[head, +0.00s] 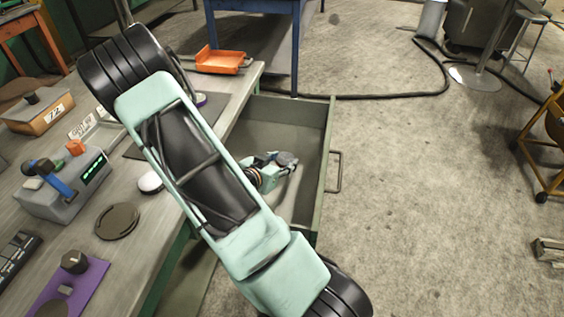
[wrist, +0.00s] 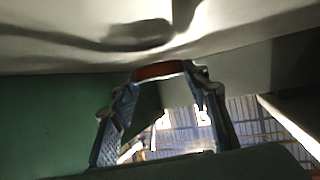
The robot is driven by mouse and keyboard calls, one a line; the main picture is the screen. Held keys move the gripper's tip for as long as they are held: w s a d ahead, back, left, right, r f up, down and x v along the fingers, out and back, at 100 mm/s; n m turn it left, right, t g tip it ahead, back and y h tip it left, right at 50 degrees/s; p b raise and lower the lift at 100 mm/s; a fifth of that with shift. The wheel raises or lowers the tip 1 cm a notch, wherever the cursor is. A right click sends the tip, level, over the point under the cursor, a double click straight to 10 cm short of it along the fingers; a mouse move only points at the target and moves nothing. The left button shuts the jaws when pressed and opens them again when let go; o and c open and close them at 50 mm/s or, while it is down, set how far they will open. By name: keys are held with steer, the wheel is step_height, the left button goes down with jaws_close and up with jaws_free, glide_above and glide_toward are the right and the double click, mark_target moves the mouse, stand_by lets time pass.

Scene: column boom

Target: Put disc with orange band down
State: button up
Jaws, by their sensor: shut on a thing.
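The disc with the orange band shows in the wrist view as a short red-orange strip (wrist: 158,70) between my fingertips; most of it is hidden. My gripper (wrist: 162,74) is shut on it. A pale surface with dark shadows lies right beyond the disc; I cannot tell if they touch. In the head view my arm reaches over the open drawer (head: 326,150), with its wrist part inside the drawer outline.
The workbench (head: 141,258) left of the drawer holds a dark round disc (head: 117,221), a grey device (head: 65,186), a wooden box (head: 37,111) and an orange tray (head: 222,61). A green surface (wrist: 50,120) stands left in the wrist view. Concrete floor (head: 420,200) right of the drawer is clear.

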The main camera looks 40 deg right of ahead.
steer(key=shift+r, duration=0.1)
steer(key=shift+f+b, duration=0.6)
steer(key=shift+f, duration=0.05)
steer(key=o, duration=1.5)
steer(key=shift+r, duration=0.15)
steer(key=shift+r+p, duration=0.35)
steer(key=shift+p, duration=0.1)
steer(key=p+v, duration=0.1)
steer(key=v, duration=0.6)
steer(key=shift+a+r+p, duration=0.25)
steer(key=shift+p, duration=0.1)
